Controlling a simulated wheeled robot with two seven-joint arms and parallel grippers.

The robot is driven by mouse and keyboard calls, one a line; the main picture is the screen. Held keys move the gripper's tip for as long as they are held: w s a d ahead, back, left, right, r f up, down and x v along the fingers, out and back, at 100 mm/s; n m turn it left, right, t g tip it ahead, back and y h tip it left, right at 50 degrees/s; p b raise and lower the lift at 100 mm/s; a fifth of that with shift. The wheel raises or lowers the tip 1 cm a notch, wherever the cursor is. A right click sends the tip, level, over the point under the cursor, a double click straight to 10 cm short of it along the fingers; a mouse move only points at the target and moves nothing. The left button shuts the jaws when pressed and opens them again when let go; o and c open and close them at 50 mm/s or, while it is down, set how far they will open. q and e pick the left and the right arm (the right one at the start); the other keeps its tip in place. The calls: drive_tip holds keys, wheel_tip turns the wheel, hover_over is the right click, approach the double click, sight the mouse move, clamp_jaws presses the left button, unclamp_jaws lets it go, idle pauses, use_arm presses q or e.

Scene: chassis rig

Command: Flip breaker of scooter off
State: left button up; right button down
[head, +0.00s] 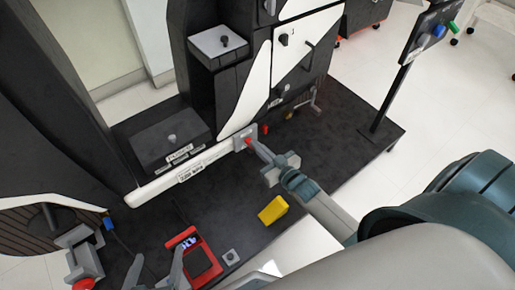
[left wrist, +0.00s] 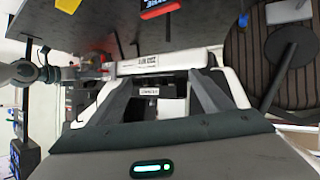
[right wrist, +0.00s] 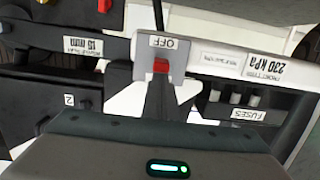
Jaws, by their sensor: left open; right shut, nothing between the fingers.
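The scooter breaker (head: 245,138) is a small grey plate with a red switch on the white rail of the black scooter chassis. In the right wrist view the breaker (right wrist: 176,53) carries a label reading OFF above the red switch. My right gripper (head: 252,145) is shut, with its tips at the red switch; it also shows in the right wrist view (right wrist: 160,85). The tips partly hide the switch, so I cannot tell its position or whether they touch. My left gripper (head: 157,266) is open and empty, low in the head view, away from the breaker.
A yellow block (head: 273,210) and a red device with a screen (head: 203,262) lie on the dark platform (head: 335,150). A post with a button panel (head: 432,35) stands at right. A fuse box (right wrist: 235,113) sits beside the breaker. A red knob (head: 84,284) is at lower left.

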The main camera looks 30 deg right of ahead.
use_arm(q)
wheel_tip(320, 180, up, 8)
drive_tip(key=w+d+t+h+b, duration=0.1)
drive_tip(key=w+d+t, duration=0.1)
drive_tip(key=t, duration=0.2)
drive_tip(key=shift+w+f+t+b, duration=0.15)
drive_tip(key=shift+f+t+b, duration=0.05)
drive_tip(key=shift+t+b, duration=0.2)
use_arm(e)
drive_tip(key=shift+s+f+t, duration=0.1)
drive_tip(key=shift+f+t, duration=0.3)
drive_tip(key=shift+t, duration=0.2)
use_arm(q)
drive_tip(key=shift+d+f, duration=0.1)
drive_tip(key=shift+f, duration=0.1)
use_arm(e)
drive_tip(key=shift+r, duration=0.1)
